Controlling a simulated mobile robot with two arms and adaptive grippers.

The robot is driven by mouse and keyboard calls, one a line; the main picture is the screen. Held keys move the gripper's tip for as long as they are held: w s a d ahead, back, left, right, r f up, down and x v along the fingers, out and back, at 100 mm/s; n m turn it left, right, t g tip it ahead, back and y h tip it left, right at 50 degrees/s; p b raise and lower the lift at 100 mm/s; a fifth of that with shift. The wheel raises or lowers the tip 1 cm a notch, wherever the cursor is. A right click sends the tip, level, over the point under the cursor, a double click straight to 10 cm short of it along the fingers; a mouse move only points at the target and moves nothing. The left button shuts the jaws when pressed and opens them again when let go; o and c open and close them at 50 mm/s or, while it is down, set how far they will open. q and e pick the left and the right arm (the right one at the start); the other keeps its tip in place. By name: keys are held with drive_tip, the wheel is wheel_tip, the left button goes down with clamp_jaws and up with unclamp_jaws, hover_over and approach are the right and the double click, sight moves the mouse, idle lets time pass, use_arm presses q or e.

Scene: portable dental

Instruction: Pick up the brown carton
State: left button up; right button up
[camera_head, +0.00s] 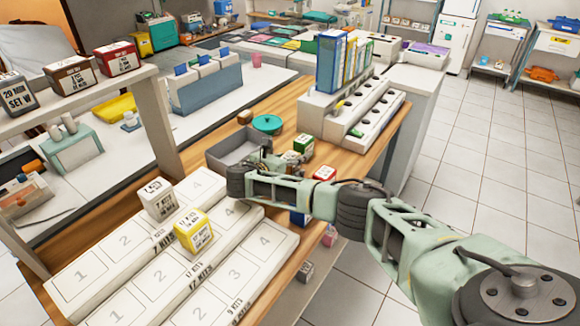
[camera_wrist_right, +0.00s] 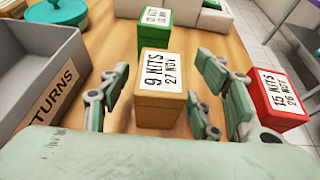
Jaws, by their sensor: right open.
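The brown carton (camera_wrist_right: 160,105) has a white label reading "9 KITS 27 NOV" and stands upright on the wooden table in the right wrist view. My right gripper (camera_wrist_right: 163,82) is open, with its fingers on either side of the carton and visible gaps between. In the head view my right gripper (camera_head: 268,160) is low over the table beside the grey bin, and it hides most or all of this carton. My left gripper is in neither view.
A green carton (camera_wrist_right: 154,32) stands just behind the brown one, and a red carton (camera_wrist_right: 277,97) stands to the right. A grey returns bin (camera_wrist_right: 62,82) is close on the left. White numbered racks (camera_head: 150,260) holding a white and a yellow carton (camera_head: 193,231) lie nearer.

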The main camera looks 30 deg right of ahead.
drive_tip(key=shift+w+d+f, duration=0.1)
drive_tip(key=shift+w+d, duration=0.05)
drive_tip(key=shift+d, duration=0.1)
drive_tip(key=shift+c, duration=0.5)
drive_tip(key=c, duration=1.1)
drive_tip(key=shift+c, duration=0.2)
